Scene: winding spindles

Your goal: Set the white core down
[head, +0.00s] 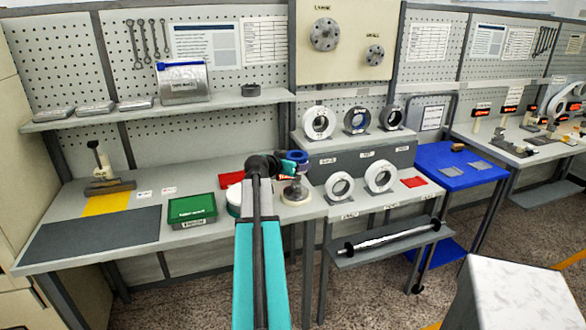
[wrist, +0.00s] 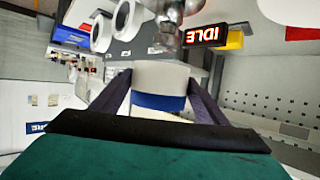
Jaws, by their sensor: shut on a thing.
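My gripper (wrist: 160,88) is shut on the white core (wrist: 160,72), which sits between the two dark fingers in the wrist view. A blue band shows on the near side of the core. A shiny metal spindle part (wrist: 169,30) is just beyond it; I cannot tell whether they touch. In the head view my gripper (head: 291,166) is over the bench, above a round pale spindle base (head: 296,195). A blue ring shape (head: 297,156) shows at its end, and the white core is not clearly seen there.
A lit IDLE display (wrist: 205,35) stands close beside the held core. A green bin (head: 192,210) and dark mat (head: 95,238) lie left on the bench. White rolls (head: 339,186) stand on a stepped rack to the right. A blue table (head: 450,176) is farther right.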

